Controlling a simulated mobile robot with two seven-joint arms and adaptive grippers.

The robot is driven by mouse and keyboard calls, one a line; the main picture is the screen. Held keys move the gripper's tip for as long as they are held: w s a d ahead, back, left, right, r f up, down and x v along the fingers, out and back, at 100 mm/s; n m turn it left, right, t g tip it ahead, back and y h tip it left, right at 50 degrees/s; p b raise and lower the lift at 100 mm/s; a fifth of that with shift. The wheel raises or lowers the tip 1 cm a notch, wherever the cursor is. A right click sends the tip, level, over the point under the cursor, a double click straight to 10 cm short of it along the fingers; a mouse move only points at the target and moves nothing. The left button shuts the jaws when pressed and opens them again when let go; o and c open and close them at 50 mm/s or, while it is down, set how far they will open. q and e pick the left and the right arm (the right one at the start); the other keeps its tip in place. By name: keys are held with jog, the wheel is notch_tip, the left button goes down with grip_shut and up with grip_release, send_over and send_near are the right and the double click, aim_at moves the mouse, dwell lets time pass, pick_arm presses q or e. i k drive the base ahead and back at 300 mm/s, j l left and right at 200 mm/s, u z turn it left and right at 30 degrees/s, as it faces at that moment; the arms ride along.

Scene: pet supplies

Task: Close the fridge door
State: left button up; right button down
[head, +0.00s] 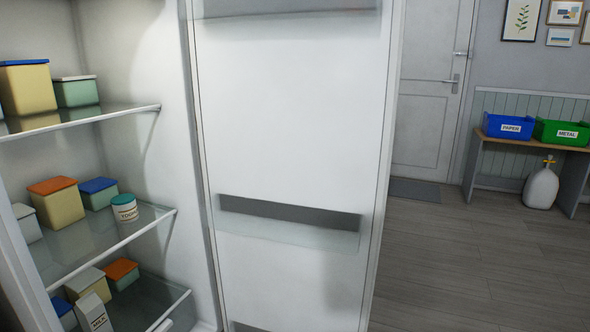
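The fridge door (290,130) stands open in the middle of the head view, with its white inner face and door bins toward me. The open fridge interior (150,60) is at the left, with glass shelves (95,238) holding lidded boxes, a yogurt tub (125,209) and a milk carton (94,312). The door's bottom edge is out of view. Neither of my grippers shows.
Grey wood floor (470,265) is clear to the right of the door. A bench (520,144) at the far right carries a blue paper bin (509,127) and a green metal bin (563,132). A closed room door (428,100) is behind.

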aim_at(296, 101)
jog(key=z, duration=0.85)
jog(key=i+l+z, duration=0.15)
jog(key=i+z, duration=0.15)
jog(key=i, duration=0.2)
jog(key=i+z, duration=0.35)
jog(key=i, duration=0.15)
jog(key=l, duration=0.05)
